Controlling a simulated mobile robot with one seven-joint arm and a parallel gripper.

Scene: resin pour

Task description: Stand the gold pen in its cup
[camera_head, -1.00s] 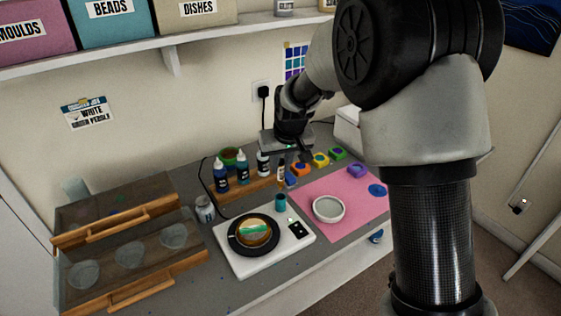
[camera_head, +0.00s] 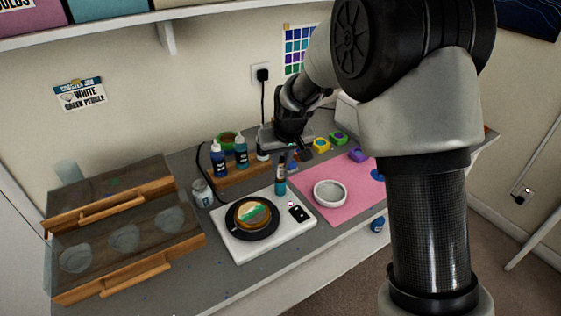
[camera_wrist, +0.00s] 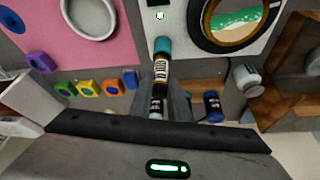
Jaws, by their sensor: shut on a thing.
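The gold pen (camera_head: 281,168), dark with a pale label, is upright between the jaws of my gripper (camera_head: 284,152). Its labelled barrel also shows in the wrist view (camera_wrist: 160,70), where my gripper (camera_wrist: 160,90) is shut on its dark upper part. The small teal cup (camera_head: 280,188) stands by the back right edge of the white scale. In the wrist view the cup (camera_wrist: 161,45) lines up with the pen's lower end. The pen's tip is hidden and appears to be inside the cup; I cannot tell how deep.
The white scale (camera_head: 236,246) carries a black round plate with a filled mould (camera_head: 252,213). Dropper bottles (camera_head: 241,150) stand on a wooden rack behind. A pink mat (camera_head: 315,212) holds a pale round dish (camera_head: 329,193).

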